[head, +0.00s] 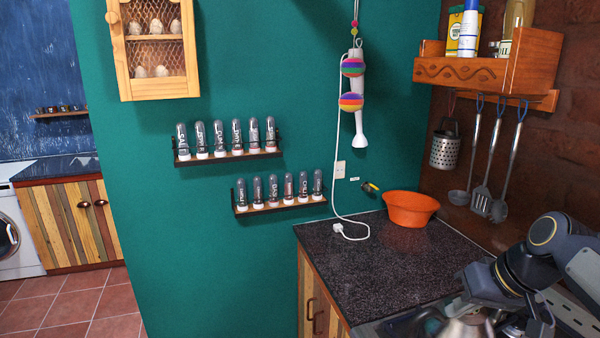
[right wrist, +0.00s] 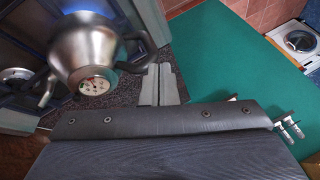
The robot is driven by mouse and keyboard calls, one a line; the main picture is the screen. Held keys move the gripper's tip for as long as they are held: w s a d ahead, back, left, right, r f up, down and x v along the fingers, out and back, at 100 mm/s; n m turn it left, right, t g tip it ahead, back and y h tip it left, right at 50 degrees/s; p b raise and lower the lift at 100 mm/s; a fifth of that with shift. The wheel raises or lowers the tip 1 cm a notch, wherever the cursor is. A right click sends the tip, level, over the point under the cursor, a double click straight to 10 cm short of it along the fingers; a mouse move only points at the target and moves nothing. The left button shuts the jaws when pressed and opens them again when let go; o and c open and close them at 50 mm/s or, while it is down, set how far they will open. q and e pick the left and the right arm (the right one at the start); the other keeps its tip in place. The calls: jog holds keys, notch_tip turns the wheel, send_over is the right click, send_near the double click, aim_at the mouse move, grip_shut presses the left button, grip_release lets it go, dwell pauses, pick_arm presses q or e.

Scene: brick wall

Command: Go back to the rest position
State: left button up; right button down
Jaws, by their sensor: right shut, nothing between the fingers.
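My right gripper (right wrist: 158,85) shows in the right wrist view with its two grey fingers together and nothing between them. In the head view my right arm comes in at the lower right, over the counter's front right corner; its fingertips cannot be made out clearly there. My left gripper is in neither view.
A metal kettle (right wrist: 85,48) stands close to the right gripper; its top shows in the head view (head: 466,328). The dark counter (head: 385,262) holds an orange bowl (head: 410,208) and a white plug (head: 340,229). Utensils hang under a wooden shelf (head: 490,75).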

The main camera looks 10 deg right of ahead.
jog(key=s+a+f, duration=0.5)
jog(key=s+a, duration=0.1)
jog(key=a, duration=0.2)
jog(key=s+a+f+n+y, duration=0.1)
jog(key=s+a+f, duration=0.4)
jog(key=a, duration=0.4)
jog(key=shift+s+f, duration=0.25)
jog(key=shift+s, duration=0.3)
jog(key=shift+t, duration=0.3)
